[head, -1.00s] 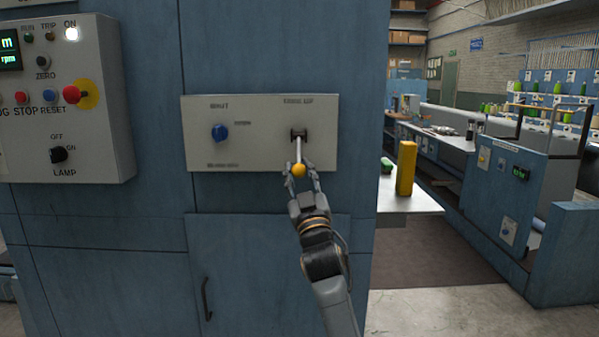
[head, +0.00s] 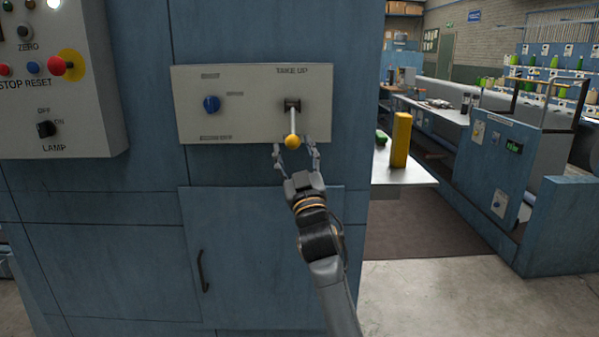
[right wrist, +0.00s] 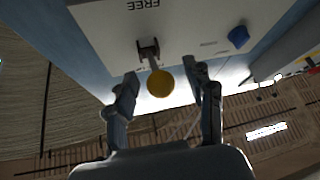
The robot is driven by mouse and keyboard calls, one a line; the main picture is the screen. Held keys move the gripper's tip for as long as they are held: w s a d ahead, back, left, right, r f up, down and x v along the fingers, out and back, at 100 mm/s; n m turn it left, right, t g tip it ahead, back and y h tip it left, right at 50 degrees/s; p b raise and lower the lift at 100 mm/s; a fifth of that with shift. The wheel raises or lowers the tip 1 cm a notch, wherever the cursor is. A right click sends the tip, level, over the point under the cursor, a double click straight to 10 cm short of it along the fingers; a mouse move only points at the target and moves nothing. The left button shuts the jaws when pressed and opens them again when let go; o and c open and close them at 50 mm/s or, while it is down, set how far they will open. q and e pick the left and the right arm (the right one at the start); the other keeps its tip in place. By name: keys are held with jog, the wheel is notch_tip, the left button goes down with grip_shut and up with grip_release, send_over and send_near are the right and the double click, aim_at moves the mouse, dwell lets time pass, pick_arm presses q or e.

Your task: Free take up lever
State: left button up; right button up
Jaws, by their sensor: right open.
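The take up lever (head: 293,121) has a pale shaft and a yellow ball knob (head: 292,142). It sticks out of a slot in a light grey plate (head: 245,132) under the label TAKE UP, and its knob hangs down. My right gripper (head: 296,150) is open just below the knob, its fingers to either side and apart from it. In the right wrist view the knob (right wrist: 160,83) sits between the spread fingertips (right wrist: 166,88), near the plate with the word FREE. My left gripper is not in view.
A blue knob (head: 211,104) is on the same plate, left of the lever. A control box (head: 90,120) with buttons and a lamp switch is at the left. A cabinet door with a black handle (head: 203,271) is below. A yellow post (head: 401,140) stands at the right.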

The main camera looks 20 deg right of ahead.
jog(key=v, duration=1)
jog(key=shift+s, duration=0.15)
jog(key=w+a+f+g+y+p, duration=0.1)
jog(key=w+f+g, duration=0.15)
jog(key=f, duration=0.95)
jog(key=w+a+f+g+y, duration=0.1)
jog(key=f+g, duration=0.2)
jog(key=f, duration=0.9)
jog(key=s+f+g+p, duration=0.1)
jog(key=s+f+g, duration=0.35)
jog(key=f, duration=1.05)
jog(key=s+f+g+p, duration=0.15)
jog(key=s+f, duration=0.55)
jog(key=f, duration=0.7)
jog(key=s+d+f+g, duration=0.2)
jog(key=s+f+g, duration=0.4)
jog(key=s+f, duration=1.2)
jog(key=s+d+f+g, duration=0.1)
jog(key=s+f+g, duration=0.1)
jog(key=s, duration=0.8)
jog(key=s+d+f+g, duration=0.1)
jog(key=s+f, duration=0.2)
jog(key=s, duration=0.6)
jog(key=s+d+f+g+p, duration=0.1)
jog(key=s+d+f+g, duration=0.1)
jog(key=s, duration=0.8)
jog(key=shift+s+f+m+g+h, duration=0.3)
jog(key=shift+f+g+h, duration=0.05)
jog(key=shift+f+h, duration=0.05)
